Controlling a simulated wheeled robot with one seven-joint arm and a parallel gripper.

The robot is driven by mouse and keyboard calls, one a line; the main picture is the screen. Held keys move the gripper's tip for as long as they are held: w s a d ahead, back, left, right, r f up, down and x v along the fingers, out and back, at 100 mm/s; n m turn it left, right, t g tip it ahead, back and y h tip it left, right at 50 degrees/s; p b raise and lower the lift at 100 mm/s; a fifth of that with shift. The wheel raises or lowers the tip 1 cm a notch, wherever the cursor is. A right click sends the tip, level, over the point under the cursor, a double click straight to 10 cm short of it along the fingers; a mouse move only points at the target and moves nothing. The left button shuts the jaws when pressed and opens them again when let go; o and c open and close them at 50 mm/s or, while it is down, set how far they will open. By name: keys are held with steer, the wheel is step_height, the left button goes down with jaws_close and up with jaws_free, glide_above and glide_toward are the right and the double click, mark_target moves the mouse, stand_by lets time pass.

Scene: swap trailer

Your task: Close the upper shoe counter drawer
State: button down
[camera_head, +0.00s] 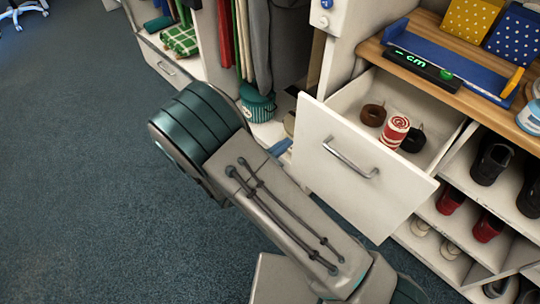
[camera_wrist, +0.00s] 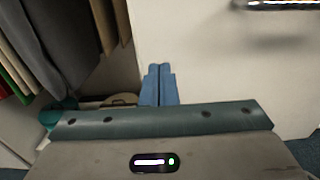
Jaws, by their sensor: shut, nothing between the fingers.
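The upper shoe counter drawer (camera_head: 400,190) stands open, pulled well out from the counter. Its white front has a metal bar handle (camera_head: 350,158). Inside are a brown roll, a red-and-white roll and a dark roll. In the wrist view the white drawer front (camera_wrist: 225,75) fills the right side, with its handle (camera_wrist: 285,5) at the top right. My gripper (camera_wrist: 159,70) has blue fingers closed together and empty. They are in front of the drawer front's left edge in that view, below and left of the handle; contact cannot be told.
Shelves of shoes (camera_head: 470,205) lie right of and below the drawer. The wooden countertop (camera_head: 460,95) holds a blue measuring device and dotted boxes. Hanging garments (camera_head: 265,45) and a teal basket (camera_head: 257,103) are to the left. Another drawer (camera_head: 165,65) is at far left. Carpet is clear at left.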

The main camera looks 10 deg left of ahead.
mark_target(301, 131)
steer(key=shift+x, duration=2.2)
steer(key=shift+w, duration=0.1)
